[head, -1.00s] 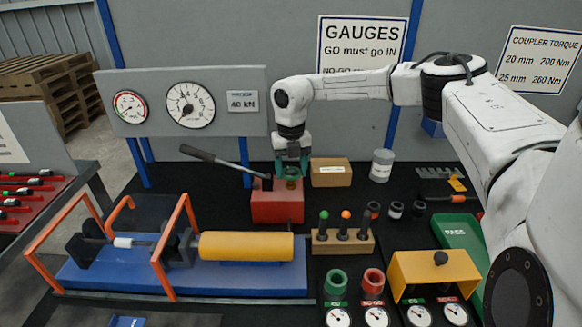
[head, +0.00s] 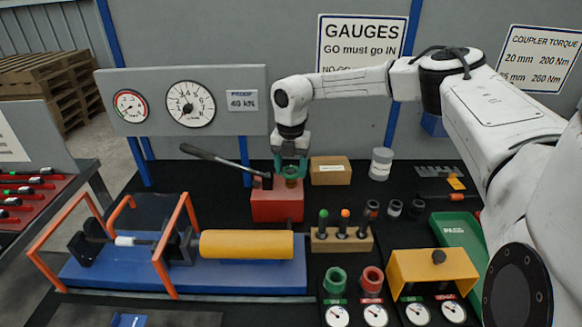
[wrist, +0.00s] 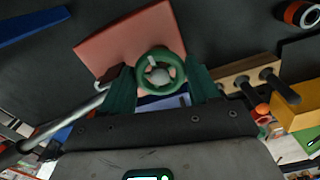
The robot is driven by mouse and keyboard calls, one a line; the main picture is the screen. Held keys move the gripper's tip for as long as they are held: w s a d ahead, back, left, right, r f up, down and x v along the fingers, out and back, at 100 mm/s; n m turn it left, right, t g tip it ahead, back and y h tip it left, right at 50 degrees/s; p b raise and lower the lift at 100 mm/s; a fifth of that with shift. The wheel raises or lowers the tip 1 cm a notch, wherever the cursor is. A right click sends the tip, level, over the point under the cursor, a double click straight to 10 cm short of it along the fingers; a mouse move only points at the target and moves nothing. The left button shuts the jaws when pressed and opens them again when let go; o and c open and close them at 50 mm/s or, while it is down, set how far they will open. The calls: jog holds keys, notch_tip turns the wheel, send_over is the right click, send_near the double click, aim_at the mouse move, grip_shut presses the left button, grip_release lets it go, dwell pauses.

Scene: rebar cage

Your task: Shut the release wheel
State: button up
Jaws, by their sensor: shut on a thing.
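The release wheel (wrist: 160,73) is a green ring with spokes and a pale hub, on top of the red pump block (head: 277,204). In the head view the wheel (head: 291,171) shows between my fingertips. My gripper (head: 290,168) points down over the block, its green fingers shut on the wheel. In the wrist view my gripper (wrist: 161,82) has one finger on each side of the wheel's rim. The pump's long dark lever (head: 215,160) slopes up to the left from the block. The wheel's underside is hidden.
A cardboard box (head: 330,171) stands just right of the pump. A wooden rack (head: 342,240) with several plugs is in front right. A yellow cylinder (head: 246,245) on a blue bed (head: 120,273) lies in front left. Two gauges (head: 190,103) are on the panel behind.

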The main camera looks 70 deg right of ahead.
aim_at(291, 171)
jog(key=shift+r, duration=0.1)
jog(key=o, duration=1.1)
jog(key=shift+c, duration=0.2)
notch_tip(291, 171, up, 11)
jog(key=b, duration=0.1)
jog(key=shift+b, duration=0.4)
